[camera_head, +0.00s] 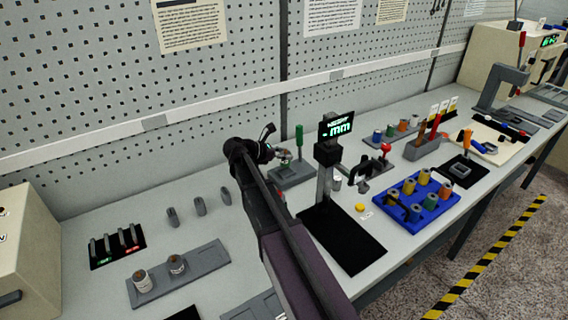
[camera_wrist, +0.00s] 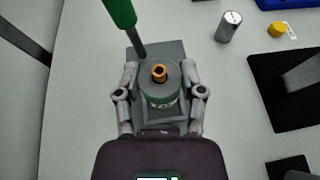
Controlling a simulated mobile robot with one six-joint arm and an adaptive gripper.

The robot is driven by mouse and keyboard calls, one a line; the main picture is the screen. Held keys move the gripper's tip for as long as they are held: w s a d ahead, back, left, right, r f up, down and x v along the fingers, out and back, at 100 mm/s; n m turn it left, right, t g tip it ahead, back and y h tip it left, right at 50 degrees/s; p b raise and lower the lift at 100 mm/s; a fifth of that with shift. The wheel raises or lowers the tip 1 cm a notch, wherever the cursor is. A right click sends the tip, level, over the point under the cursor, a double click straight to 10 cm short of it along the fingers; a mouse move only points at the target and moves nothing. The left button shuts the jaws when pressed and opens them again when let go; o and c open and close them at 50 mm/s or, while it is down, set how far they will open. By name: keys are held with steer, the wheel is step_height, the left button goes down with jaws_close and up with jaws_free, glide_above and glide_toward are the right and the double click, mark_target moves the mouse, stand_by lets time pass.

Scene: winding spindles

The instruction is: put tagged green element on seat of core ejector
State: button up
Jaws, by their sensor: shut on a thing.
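The green element (camera_wrist: 147,92), a short round spool with a green band, a label and an orange-brown core, is between the two fingers of my gripper (camera_wrist: 160,70) in the wrist view. My gripper is shut on it. It is over the grey block of the core ejector (camera_wrist: 172,48), upright as seen from above; I cannot tell whether it touches the seat under it. The ejector's green-handled lever (camera_wrist: 120,14) rises at the upper left. In the head view the core ejector (camera_head: 291,175) stands just beyond my gripper (camera_head: 283,156), with its green handle upright.
A black display stand (camera_head: 340,240) is right of the ejector. A metal cylinder (camera_wrist: 229,26) and a yellow piece (camera_wrist: 277,29) lie apart to the right. A blue tray (camera_head: 445,206) holds several spools. A grey rack (camera_head: 205,265) with two spools stands at left.

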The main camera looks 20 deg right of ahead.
mark_target(284, 161)
steer(key=shift+f+b, duration=1.7)
steer(key=shift+f, duration=0.1)
steer(key=shift+f, duration=0.15)
steer(key=o, duration=1.2)
steer(key=shift+c, duration=0.2)
steer(key=shift+r, duration=0.2)
steer(key=shift+a+r, duration=0.15)
steer(key=shift+a, duration=0.05)
steer(key=p+v, duration=0.4)
steer(key=v, duration=0.7)
steer(key=shift+a+p, duration=0.25)
steer(key=shift+p, duration=0.1)
